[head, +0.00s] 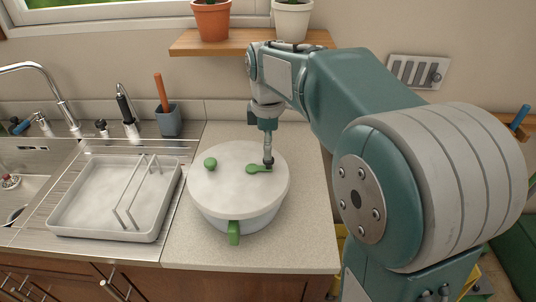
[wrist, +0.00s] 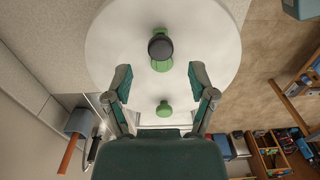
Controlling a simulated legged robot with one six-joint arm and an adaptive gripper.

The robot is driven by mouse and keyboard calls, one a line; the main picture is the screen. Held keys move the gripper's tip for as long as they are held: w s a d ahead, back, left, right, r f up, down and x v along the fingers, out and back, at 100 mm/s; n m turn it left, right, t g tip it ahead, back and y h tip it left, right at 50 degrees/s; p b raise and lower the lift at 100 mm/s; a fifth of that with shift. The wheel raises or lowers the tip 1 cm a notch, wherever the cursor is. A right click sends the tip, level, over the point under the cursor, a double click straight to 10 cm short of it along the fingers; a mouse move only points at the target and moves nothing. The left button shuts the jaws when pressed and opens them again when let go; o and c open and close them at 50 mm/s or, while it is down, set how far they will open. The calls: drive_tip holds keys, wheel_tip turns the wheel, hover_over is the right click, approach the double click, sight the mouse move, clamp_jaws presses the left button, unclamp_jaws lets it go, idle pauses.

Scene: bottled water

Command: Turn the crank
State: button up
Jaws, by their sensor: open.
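A round pot-like container (head: 238,218) with a wide white lid (head: 235,192) stands on the counter. A green crank (head: 257,169) lies on the lid; it also shows in the wrist view (wrist: 162,65) with a dark round knob (wrist: 160,47) standing on it. A second, smaller green knob (head: 210,163) sits near the lid's edge. My gripper (head: 268,156) points down over the crank end. In the wrist view my gripper (wrist: 160,84) is open, its two fingers apart and nothing between them. Whether a finger touches the crank cannot be told.
A green handle (head: 234,232) sticks out from the container's front. A grey dish tray (head: 75,215) lies to the left, beside the sink. A utensil cup (head: 169,121) stands behind it. A wooden shelf (head: 225,44) with pots hangs above. The counter (head: 305,235) right of the container is clear.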

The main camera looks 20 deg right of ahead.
drive_tip(key=shift+f, duration=1.65)
clamp_jaws()
drive_tip(key=shift+s+m, duration=0.2)
drive_tip(key=shift+m, duration=0.2)
